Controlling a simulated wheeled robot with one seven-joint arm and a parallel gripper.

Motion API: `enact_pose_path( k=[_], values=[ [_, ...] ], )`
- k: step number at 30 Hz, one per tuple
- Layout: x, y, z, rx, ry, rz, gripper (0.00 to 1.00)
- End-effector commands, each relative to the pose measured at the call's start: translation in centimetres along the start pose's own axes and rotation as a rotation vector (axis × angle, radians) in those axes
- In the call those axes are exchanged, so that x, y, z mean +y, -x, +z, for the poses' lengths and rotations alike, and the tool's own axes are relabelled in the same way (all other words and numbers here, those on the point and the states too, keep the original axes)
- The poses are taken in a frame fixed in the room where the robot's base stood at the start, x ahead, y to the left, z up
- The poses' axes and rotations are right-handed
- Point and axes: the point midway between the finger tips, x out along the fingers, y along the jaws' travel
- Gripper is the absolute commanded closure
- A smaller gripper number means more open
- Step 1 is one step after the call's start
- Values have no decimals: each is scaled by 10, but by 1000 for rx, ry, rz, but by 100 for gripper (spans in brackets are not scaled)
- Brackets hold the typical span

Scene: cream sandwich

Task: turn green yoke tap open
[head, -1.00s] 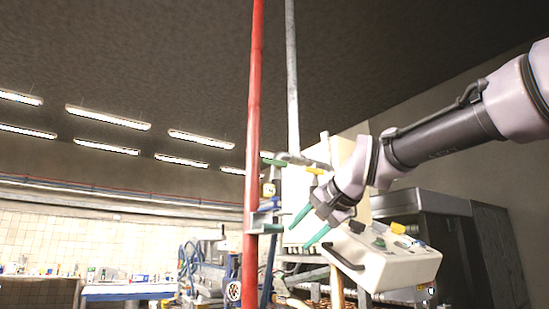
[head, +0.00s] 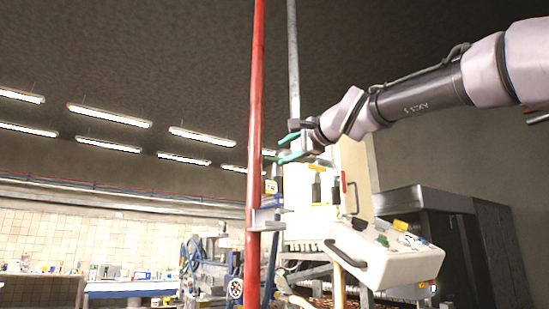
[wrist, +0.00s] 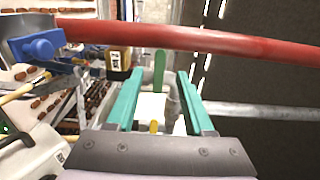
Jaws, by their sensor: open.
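The green yoke tap's handle (wrist: 159,70) stands as an upright green lever in the wrist view, with grey pipework below it. My gripper (wrist: 160,78) is open, its two teal fingers on either side of the handle with visible gaps. How deep the handle sits between the fingers I cannot tell. In the head view, my gripper (head: 287,148) points left toward the red pipe, high up beside the grey pipe. The handle is hard to make out there, mostly hidden by the fingers.
A red pipe (head: 255,120) runs just beyond my fingertips, also crossing the wrist view (wrist: 220,42). A blue tap (wrist: 38,46) and a yellow tagged box (wrist: 118,60) are left of my fingers. A white control box (head: 385,262) stands below my arm.

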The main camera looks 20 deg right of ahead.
Motion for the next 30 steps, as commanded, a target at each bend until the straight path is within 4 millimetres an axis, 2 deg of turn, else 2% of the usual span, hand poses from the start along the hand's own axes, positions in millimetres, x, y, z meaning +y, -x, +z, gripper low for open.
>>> enact_pose_path(
  k=[3,9,14,21,22,25,26,30],
  values=[
    [1,-24,0,-1,1,3,48],
    [0,-50,0,0,1,2,48],
    [0,-58,0,0,2,1,48],
    [0,-58,0,0,2,1,48],
    [0,-58,0,0,2,1,55],
    [0,-58,0,0,2,1,93],
    [0,-58,0,0,2,1,100],
    [0,-58,0,0,2,1,100]
  ],
)
